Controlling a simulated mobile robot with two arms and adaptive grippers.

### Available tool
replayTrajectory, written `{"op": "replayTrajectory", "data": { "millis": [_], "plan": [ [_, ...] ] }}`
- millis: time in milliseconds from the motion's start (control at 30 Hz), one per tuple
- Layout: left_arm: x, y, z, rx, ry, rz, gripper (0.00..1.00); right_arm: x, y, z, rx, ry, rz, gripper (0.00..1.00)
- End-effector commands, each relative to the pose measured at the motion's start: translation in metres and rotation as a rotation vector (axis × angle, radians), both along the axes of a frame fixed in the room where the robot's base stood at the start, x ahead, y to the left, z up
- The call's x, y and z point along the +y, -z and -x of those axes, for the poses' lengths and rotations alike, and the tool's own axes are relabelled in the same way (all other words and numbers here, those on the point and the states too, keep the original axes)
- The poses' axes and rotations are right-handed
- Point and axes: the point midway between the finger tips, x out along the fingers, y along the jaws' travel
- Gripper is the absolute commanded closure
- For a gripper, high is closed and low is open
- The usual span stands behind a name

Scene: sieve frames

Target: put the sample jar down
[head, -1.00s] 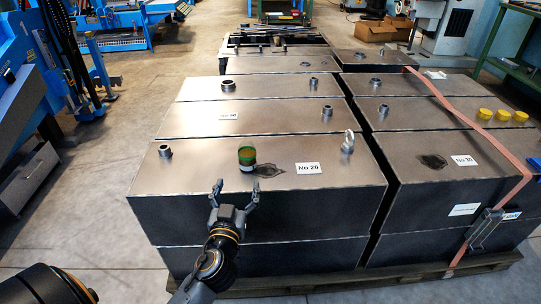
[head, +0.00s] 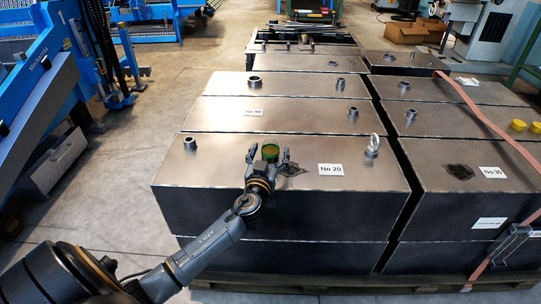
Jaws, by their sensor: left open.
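The sample jar (head: 270,150), small and with green on it, stands upright on top of the front dark metal box (head: 225,165) marked No 20. My left gripper (head: 269,160) is open, its fingers to either side of the jar in the head view. The gripper hides the jar's lower part, and I cannot tell whether the fingers touch it. My right gripper is out of view.
A white label (head: 331,169) and a lifting eye (head: 373,145) are right of the jar; a threaded fitting (head: 190,144) is left. A dark patch (head: 291,169) lies beside the jar. An orange strap (head: 480,123) crosses the right boxes.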

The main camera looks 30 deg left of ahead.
Motion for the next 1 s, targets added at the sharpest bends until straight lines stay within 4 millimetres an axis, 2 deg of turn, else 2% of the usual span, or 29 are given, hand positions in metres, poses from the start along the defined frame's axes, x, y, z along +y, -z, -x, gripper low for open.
{"op": "replayTrajectory", "data": {
  "millis": [267,367,567,633,667,1000],
  "plan": [
    [0.0022,0.0003,-0.0052,0.001,0.000,0.000,0.24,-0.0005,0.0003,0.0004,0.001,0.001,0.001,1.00],
    [0.0021,0.0003,-0.0051,0.001,0.000,0.000,0.40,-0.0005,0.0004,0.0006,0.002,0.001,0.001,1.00],
    [0.0021,0.0003,-0.0050,0.001,0.000,0.000,0.81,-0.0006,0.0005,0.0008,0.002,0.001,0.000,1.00],
    [0.0021,0.0000,-0.0050,0.001,0.000,0.000,0.83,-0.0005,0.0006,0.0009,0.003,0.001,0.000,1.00],
    [0.0021,0.0001,-0.0050,0.001,0.000,0.000,0.88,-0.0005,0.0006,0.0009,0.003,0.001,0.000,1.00],
    [0.0019,-0.0065,-0.0051,-0.001,0.000,0.002,0.88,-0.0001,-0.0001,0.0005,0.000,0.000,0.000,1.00]
  ]
}}
